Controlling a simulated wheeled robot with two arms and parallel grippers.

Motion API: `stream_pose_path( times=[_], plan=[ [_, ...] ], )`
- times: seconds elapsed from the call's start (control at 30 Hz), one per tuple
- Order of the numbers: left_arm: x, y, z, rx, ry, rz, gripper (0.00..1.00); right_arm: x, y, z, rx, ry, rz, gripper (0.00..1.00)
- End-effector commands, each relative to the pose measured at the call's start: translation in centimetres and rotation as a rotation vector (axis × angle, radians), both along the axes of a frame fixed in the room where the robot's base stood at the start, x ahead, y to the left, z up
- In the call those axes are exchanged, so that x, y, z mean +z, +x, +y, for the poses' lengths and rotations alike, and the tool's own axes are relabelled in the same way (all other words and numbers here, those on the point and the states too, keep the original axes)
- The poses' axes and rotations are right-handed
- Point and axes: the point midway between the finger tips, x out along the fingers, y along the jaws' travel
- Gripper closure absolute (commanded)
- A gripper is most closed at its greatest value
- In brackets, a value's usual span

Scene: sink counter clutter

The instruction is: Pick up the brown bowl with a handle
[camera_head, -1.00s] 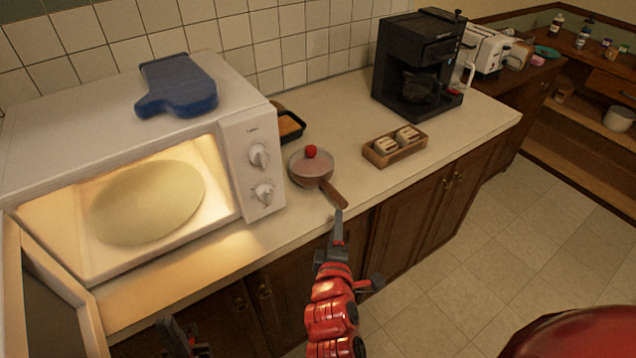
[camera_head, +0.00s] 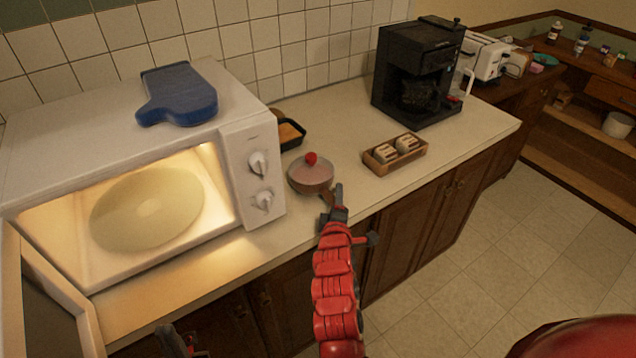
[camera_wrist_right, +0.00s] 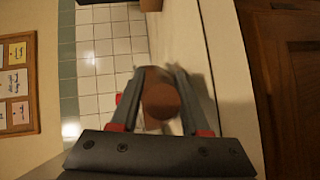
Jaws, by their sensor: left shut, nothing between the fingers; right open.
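The brown bowl with a handle (camera_head: 311,176) stands on the counter just right of the microwave, with a pale lid and a red ball on top. Its handle points toward the front edge. My right gripper (camera_head: 331,205) is at the handle, and its fingers hide part of it. In the right wrist view the open fingers (camera_wrist_right: 158,95) stand on both sides of the rounded brown handle end (camera_wrist_right: 161,101); I cannot tell whether they touch it. My left gripper (camera_head: 180,345) is low at the bottom left, away from the bowl, shut and empty.
The lit microwave (camera_head: 262,130) stands open at left, with a blue mitt (camera_head: 178,92) on top. A black dish (camera_head: 291,134) is behind the bowl. A wooden tray (camera_head: 378,168) with small blocks is to the right. A coffee maker (camera_head: 417,60) stands further back.

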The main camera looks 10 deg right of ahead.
Motion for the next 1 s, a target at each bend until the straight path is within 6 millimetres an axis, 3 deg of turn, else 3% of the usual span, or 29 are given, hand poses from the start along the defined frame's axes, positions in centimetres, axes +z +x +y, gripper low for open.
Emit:
stream_pose_path(
  times=[0.3, 0.57, 1.0],
  plan=[
    [0.12, 0.0, 0.0, 0.0, 0.0, 0.0, 1.0, -0.15, 0.55, -0.2, 0.0, 0.001, 0.001, 0.54],
    [0.12, -0.01, 0.0, 0.0, 0.0, 0.0, 1.0, -0.14, 0.54, -0.18, 0.0, 0.001, 0.001, 0.99],
    [0.12, 0.0, -0.01, 0.0, 0.0, 0.0, 1.0, -0.16, 0.53, -0.18, 0.0, 0.001, 0.001, 1.0]
  ],
)
